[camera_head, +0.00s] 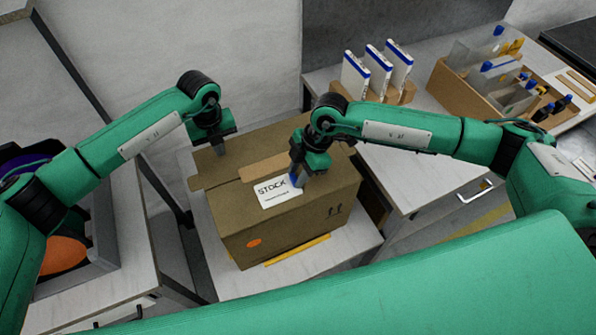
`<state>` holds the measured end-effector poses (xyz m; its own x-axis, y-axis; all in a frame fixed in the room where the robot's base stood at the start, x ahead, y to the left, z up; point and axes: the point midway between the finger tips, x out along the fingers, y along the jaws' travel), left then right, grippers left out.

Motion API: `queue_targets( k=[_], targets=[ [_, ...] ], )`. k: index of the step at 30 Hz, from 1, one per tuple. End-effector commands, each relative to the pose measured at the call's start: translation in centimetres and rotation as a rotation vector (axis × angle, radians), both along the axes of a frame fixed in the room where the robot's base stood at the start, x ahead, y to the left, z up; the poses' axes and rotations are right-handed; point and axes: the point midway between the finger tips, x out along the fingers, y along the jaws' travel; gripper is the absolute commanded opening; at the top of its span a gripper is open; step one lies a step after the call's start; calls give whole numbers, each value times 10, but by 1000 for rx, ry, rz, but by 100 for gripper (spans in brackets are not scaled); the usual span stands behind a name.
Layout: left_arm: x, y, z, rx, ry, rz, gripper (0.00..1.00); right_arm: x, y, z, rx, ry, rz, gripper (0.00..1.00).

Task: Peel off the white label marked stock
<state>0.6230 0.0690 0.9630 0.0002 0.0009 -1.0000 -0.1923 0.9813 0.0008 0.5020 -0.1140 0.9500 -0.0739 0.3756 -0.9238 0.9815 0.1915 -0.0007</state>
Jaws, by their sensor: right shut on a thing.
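The white label marked STOCK (274,194) lies on the top of a brown cardboard box (285,235), near its front edge. My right gripper (298,180) is at the label's right end, shut, with a blue piece showing by its fingers. The fingers hide the label's right corner, so how much of it is lifted cannot be told. My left gripper (220,149) hangs over the back left part of the box, away from the label. Its fingertips are small and seen from behind, so their opening is unclear.
The box stands on a light table (240,285) with a yellow strip at its front. White-and-blue boxes (377,68) and a wooden tray (450,92) of parts stand on the right bench. A grey bin (103,235) with an orange thing (65,255) is at left.

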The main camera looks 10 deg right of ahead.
Motion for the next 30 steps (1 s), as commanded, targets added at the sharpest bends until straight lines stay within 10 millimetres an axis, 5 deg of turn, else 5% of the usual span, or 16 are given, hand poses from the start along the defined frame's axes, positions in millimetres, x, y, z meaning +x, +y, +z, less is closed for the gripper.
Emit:
queue_targets(
  k=[9, 30],
  targets=[
    [0, -1, -22, -1, 0, -1, 0, 0, 0, 0, 0, -1, 0, 2],
    [0, -1, -28, 0, 1, -1, 0, 0, 0, 0, 0, -1, 0, 2]
  ],
)
